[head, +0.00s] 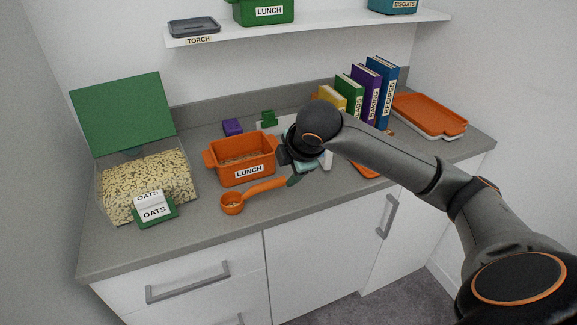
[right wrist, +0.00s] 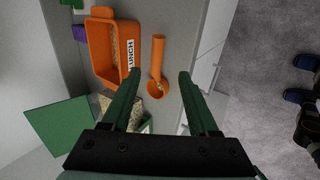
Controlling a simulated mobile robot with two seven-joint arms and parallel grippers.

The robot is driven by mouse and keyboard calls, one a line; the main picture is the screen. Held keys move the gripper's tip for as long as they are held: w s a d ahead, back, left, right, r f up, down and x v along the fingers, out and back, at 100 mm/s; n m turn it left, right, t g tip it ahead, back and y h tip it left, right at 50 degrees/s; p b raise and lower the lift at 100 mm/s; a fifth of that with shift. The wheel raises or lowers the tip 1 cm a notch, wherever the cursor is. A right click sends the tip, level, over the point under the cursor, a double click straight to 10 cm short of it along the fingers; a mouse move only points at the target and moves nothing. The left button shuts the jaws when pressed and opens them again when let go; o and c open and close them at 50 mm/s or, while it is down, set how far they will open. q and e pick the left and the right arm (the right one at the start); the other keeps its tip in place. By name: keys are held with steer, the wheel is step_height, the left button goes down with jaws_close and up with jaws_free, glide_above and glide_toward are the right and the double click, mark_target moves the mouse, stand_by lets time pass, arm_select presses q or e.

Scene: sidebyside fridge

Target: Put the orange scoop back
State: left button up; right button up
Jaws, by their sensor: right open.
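The orange scoop (head: 262,189) lies on the grey counter in front of the orange LUNCH box, its bowl to the left; a few pale grains seem to show in the bowl. In the right wrist view the scoop (right wrist: 158,52) lies between and beyond the fingertips, apparently untouched. My right gripper (right wrist: 160,75) is open and empty; in the head view it (head: 292,179) is by the handle end, partly hidden by my arm. The clear oats bin (head: 128,185), full of oats with its green lid raised, stands at the left. My left gripper is not in view.
The orange LUNCH box (head: 240,172) holds some oats. Purple (head: 232,127) and green (head: 268,118) small items stand behind it. Books (head: 372,90) and an orange-topped tray (head: 430,115) are at the right. A shelf (head: 330,28) hangs above. The counter's front left is clear.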

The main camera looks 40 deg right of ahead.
steer(key=s+a+f+m+t+y, duration=0.1)
steer(key=s+a+f+m+y, duration=0.15)
steer(key=a+f, duration=0.5)
steer(key=s+a+f+m+y, duration=0.1)
steer(key=a+f+m+y, duration=0.3)
steer(key=f, duration=0.7)
steer(key=s+a+f+m+t+h, duration=0.1)
steer(key=s+a+f+m, duration=0.1)
steer(key=s+f, duration=0.4)
steer(key=s+a+f+m+t+h, duration=0.1)
steer(key=s+f+m, duration=0.4)
steer(key=s, duration=0.5)
steer(key=shift+s+a+f+h, duration=0.35)
steer(key=shift+a+f, duration=0.35)
steer(key=shift+a, duration=0.15)
